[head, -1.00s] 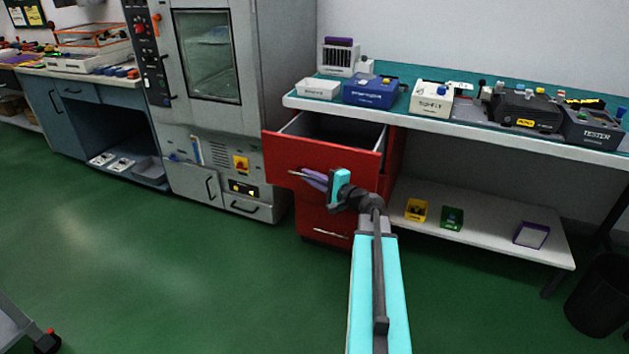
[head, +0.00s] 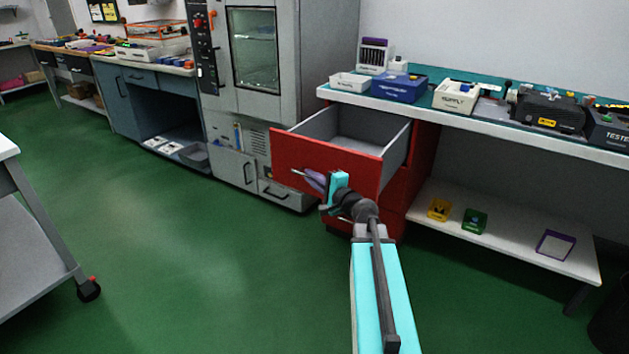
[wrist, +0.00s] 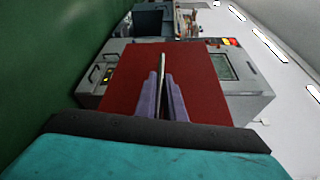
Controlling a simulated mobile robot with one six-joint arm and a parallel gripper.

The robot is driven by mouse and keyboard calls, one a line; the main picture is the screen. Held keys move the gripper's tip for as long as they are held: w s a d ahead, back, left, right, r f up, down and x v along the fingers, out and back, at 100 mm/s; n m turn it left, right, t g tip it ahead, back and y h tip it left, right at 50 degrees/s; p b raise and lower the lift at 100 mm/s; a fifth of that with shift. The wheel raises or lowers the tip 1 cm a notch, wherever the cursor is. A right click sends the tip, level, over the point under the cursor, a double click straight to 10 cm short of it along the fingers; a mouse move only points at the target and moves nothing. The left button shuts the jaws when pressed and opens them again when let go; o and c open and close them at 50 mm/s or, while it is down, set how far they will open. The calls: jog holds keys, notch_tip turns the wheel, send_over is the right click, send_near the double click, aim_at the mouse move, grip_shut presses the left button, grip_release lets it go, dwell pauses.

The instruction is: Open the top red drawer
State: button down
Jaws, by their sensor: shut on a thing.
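The top red drawer (head: 290,160) is pulled well out from the red cabinet (head: 398,200) under the bench. Its grey inside shows and looks empty. My gripper (head: 312,180) is at the drawer's front face, its purple fingers shut on the thin metal handle (head: 298,173). In the wrist view the fingers (wrist: 163,90) close around the handle (wrist: 162,62), with the red drawer front (wrist: 200,85) behind. My arm partly hides the lower part of the cabinet.
A grey oven cabinet (head: 330,50) stands left of the drawer. The bench top (head: 480,122) holds several boxes and devices. A lower shelf (head: 500,245) carries small boxes. A wheeled table (head: 35,270) stands at the left. The green floor between is clear.

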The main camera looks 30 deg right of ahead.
jog(key=shift+s+a, duration=0.5)
jog(key=shift+a, duration=0.3)
jog(key=c, duration=1.8)
grip_release()
jog(key=shift+w, duration=0.1)
jog(key=shift+c, duration=0.2)
jog(key=s+p, duration=0.5)
jog(key=p, duration=0.1)
jog(key=shift+s+d+r, duration=0.3)
jog(key=shift+s+r, duration=0.05)
jog(key=shift+s, duration=0.05)
jog(key=p, duration=0.3)
jog(key=shift+s+p, duration=0.3)
jog(key=shift+s, duration=0.1)
